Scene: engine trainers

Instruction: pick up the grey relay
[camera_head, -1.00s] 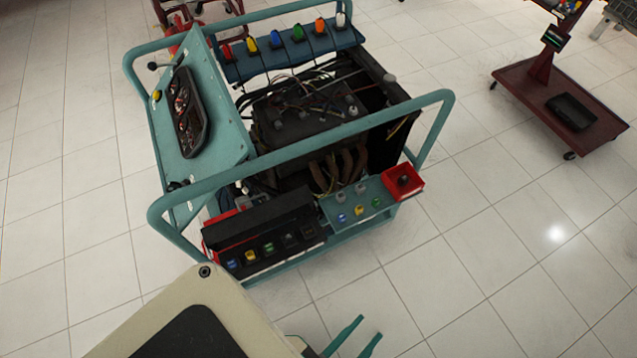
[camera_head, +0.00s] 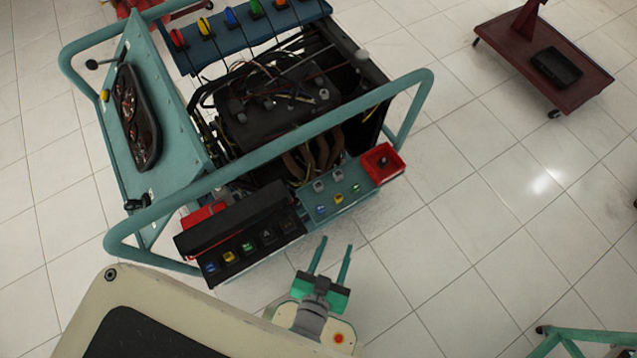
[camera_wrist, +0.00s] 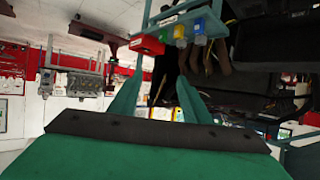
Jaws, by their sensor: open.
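On the teal panel (camera_head: 346,198) at the trainer's front, two small grey pieces (camera_head: 319,186) (camera_head: 337,174) stand behind blue, yellow and green ones; they look like relays, but I cannot tell which is the grey relay. My gripper (camera_head: 336,243) is open and empty, in front of and apart from this panel, its two teal fingers pointing towards the trainer. In the wrist view the fingers (camera_wrist: 160,68) are spread with nothing between them.
The trainer's teal tube frame (camera_head: 290,150) crosses above the engine (camera_head: 270,110). A black box (camera_head: 240,240) with several coloured relays is left of the panel, and a red box (camera_head: 382,164) is at its right end. A dark red cart (camera_head: 545,60) stands far right. Floor between is clear.

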